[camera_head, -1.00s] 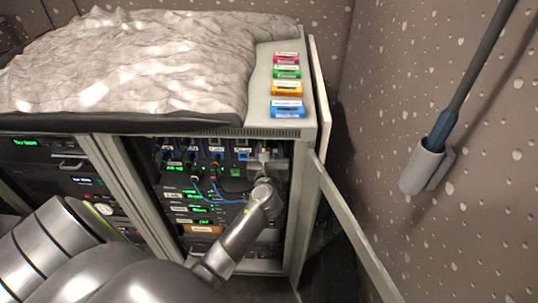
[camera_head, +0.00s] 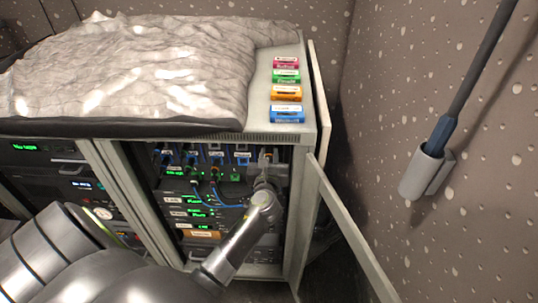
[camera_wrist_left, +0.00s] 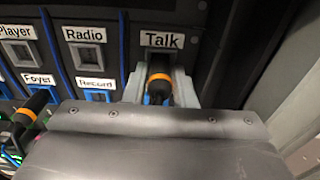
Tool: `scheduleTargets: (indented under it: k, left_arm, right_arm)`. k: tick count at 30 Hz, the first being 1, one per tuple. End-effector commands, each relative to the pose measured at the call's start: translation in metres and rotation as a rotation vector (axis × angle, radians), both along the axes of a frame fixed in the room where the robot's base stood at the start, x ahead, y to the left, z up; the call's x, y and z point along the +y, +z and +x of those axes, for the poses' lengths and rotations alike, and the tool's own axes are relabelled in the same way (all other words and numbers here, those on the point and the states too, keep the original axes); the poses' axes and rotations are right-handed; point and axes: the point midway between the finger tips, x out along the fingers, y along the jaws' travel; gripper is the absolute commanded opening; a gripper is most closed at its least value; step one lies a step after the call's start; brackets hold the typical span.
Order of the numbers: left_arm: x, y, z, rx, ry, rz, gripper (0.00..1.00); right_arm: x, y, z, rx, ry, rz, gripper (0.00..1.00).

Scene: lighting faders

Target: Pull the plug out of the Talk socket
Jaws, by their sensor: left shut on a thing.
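My left gripper (camera_wrist_left: 158,88) is at the Talk position, on the upper row of the rack panel. It is shut on a black plug with an orange band (camera_wrist_left: 159,82), with one grey finger on each side. The Talk label (camera_wrist_left: 162,40) is just above the plug. My right gripper is not in view.
The Radio socket (camera_wrist_left: 89,56) is left of Talk, empty. Another orange-banded plug (camera_wrist_left: 35,105) is at lower left. Blue cables (camera_head: 222,203) hang across the rack front. The open rack door (camera_head: 345,228) stands close to the right of my arm. Coloured boxes (camera_head: 287,91) lie on top.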

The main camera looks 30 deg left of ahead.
Motion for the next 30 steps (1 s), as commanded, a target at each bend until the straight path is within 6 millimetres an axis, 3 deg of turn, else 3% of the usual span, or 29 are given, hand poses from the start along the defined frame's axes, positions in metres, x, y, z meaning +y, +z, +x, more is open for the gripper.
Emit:
scheduleTargets:
  k: [30]
  left_arm:
    - [-0.023,0.0,-0.037,-0.001,0.0,-0.001,0.0]
  right_arm:
    - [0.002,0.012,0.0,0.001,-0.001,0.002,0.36]
